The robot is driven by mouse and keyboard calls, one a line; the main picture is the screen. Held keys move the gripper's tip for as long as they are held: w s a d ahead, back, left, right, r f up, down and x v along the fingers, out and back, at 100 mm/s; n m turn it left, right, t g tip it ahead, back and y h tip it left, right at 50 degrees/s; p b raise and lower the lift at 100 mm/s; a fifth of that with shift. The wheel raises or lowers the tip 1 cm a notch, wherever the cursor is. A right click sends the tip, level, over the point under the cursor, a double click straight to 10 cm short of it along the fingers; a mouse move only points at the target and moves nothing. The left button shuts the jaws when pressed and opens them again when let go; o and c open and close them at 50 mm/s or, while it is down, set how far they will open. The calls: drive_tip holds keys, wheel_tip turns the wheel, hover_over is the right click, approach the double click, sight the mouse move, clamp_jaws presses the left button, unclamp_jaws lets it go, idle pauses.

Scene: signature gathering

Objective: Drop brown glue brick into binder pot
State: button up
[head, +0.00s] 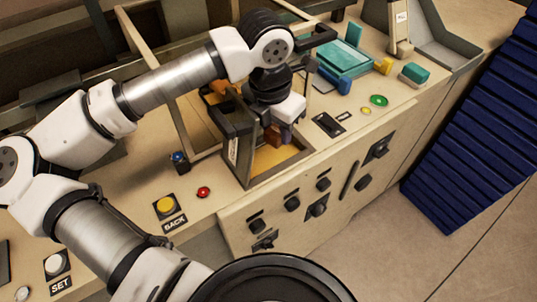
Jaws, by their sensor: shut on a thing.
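My gripper (281,128) points down over an open-topped, tan-rimmed box (246,184) with an amber interior, seemingly the binder pot. The gripper is shut on a small brown block (273,136), seemingly the glue brick. Only a part of the block shows below the white gripper body. The block overlaps the box opening in the picture. I cannot tell how far it is above or inside the box. My wrist and a dark upright post hide the box's far left part.
A yellow button (165,206) marked BACK and a red button (203,192) lie left of the box. A teal tray (343,58) and a green-topped block (414,73) stand to the right. Knobs (317,209) line the bench front. A frame rises behind the box.

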drive_tip(key=shift+f, duration=2.3)
drive_tip(key=o, duration=1.1)
drive_tip(key=shift+c, duration=0.2)
wheel_tip(320, 180, up, 20)
drive_tip(key=b, duration=0.4)
